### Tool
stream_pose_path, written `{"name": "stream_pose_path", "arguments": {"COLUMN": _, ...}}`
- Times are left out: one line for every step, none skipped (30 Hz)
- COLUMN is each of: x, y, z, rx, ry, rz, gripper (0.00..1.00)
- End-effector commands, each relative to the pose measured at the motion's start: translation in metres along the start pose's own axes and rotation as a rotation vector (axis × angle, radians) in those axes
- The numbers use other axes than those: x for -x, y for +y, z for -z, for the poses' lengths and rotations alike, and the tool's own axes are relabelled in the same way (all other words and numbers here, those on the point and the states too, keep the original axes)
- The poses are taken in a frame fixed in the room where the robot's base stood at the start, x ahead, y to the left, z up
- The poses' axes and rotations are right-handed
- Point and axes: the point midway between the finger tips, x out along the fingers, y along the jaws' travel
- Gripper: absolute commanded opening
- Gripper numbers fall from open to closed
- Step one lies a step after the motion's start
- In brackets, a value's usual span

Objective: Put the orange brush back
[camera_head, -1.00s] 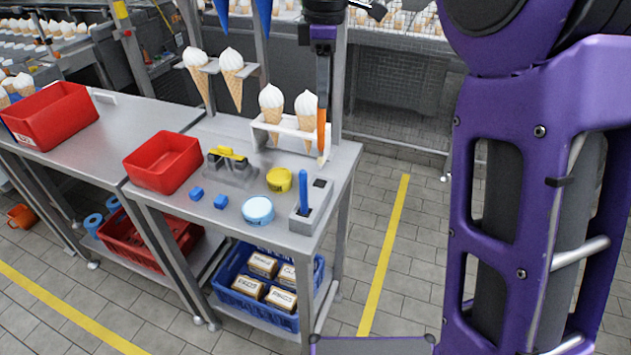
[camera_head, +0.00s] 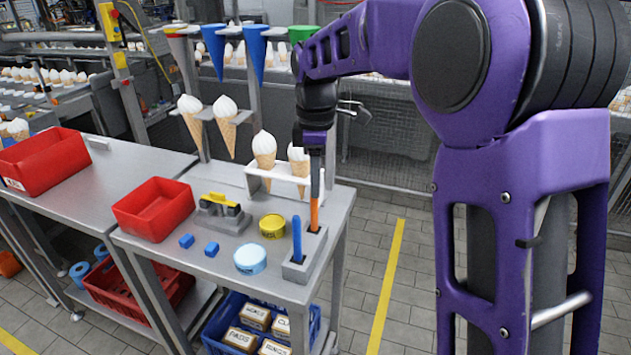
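The orange brush (camera_head: 314,212) stands upright below my gripper (camera_head: 316,152). My gripper is at the brush's grey upper end and appears shut on it. The brush's lower end is at the rear hole of the grey holder block (camera_head: 298,269); its tip is out of sight, seemingly inside the hole. A blue brush (camera_head: 297,238) stands upright in the front hole of the same block. The block sits at the right front of the steel table (camera_head: 225,262).
Close behind the brush, a white rack (camera_head: 258,180) holds ice cream cones. Left of the holder are a yellow tin (camera_head: 272,226), a light blue tin (camera_head: 250,259), blue cubes (camera_head: 212,249) and a red bin (camera_head: 154,208). Coloured cones hang from a rail above.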

Motion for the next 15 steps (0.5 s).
{"name": "stream_pose_path", "arguments": {"x": -0.0002, "y": 0.0000, "z": 0.0000, "rx": 0.000, "ry": 0.000, "rz": 0.000, "gripper": 0.32}}
{"name": "stream_pose_path", "arguments": {"x": -0.0001, "y": 0.0000, "z": 0.0000, "rx": 0.000, "ry": 0.000, "rz": 0.000, "gripper": 0.37}}
{"name": "stream_pose_path", "arguments": {"x": -0.0001, "y": 0.0000, "z": 0.0000, "rx": 0.000, "ry": 0.000, "rz": 0.000, "gripper": 0.44}}
{"name": "stream_pose_path", "arguments": {"x": 0.0000, "y": 0.0000, "z": 0.0000, "rx": 0.000, "ry": 0.000, "rz": 0.000, "gripper": 0.49}}
{"name": "stream_pose_path", "arguments": {"x": 0.0000, "y": 0.0001, "z": 0.0000, "rx": 0.000, "ry": 0.000, "rz": 0.000, "gripper": 0.49}}
{"name": "stream_pose_path", "arguments": {"x": 0.0001, "y": 0.0001, "z": 0.0000, "rx": 0.000, "ry": 0.000, "rz": 0.000, "gripper": 0.49}}
{"name": "stream_pose_path", "arguments": {"x": 0.0001, "y": 0.0001, "z": 0.0000, "rx": 0.000, "ry": 0.000, "rz": 0.000, "gripper": 0.49}}
{"name": "stream_pose_path", "arguments": {"x": 0.0001, "y": 0.0001, "z": 0.0000, "rx": 0.000, "ry": 0.000, "rz": 0.000, "gripper": 0.49}}
{"name": "stream_pose_path", "arguments": {"x": 0.0002, "y": 0.0001, "z": 0.0000, "rx": 0.000, "ry": 0.000, "rz": 0.000, "gripper": 0.49}}
{"name": "stream_pose_path", "arguments": {"x": 0.0002, "y": 0.0001, "z": 0.0000, "rx": 0.000, "ry": 0.000, "rz": 0.000, "gripper": 0.49}}
{"name": "stream_pose_path", "arguments": {"x": 0.0003, "y": 0.0001, "z": 0.0000, "rx": 0.000, "ry": 0.000, "rz": 0.000, "gripper": 0.49}}
{"name": "stream_pose_path", "arguments": {"x": 0.0007, "y": 0.0002, "z": 0.0000, "rx": 0.000, "ry": 0.000, "rz": 0.000, "gripper": 0.49}}
{"name": "stream_pose_path", "arguments": {"x": 0.0016, "y": 0.0003, "z": 0.0000, "rx": 0.000, "ry": 0.000, "rz": -0.001, "gripper": 0.49}}
{"name": "stream_pose_path", "arguments": {"x": 0.0032, "y": 0.0004, "z": 0.0001, "rx": 0.000, "ry": 0.001, "rz": -0.001, "gripper": 0.49}}
{"name": "stream_pose_path", "arguments": {"x": 0.0064, "y": 0.0007, "z": 0.0002, "rx": 0.000, "ry": 0.001, "rz": -0.002, "gripper": 0.49}}
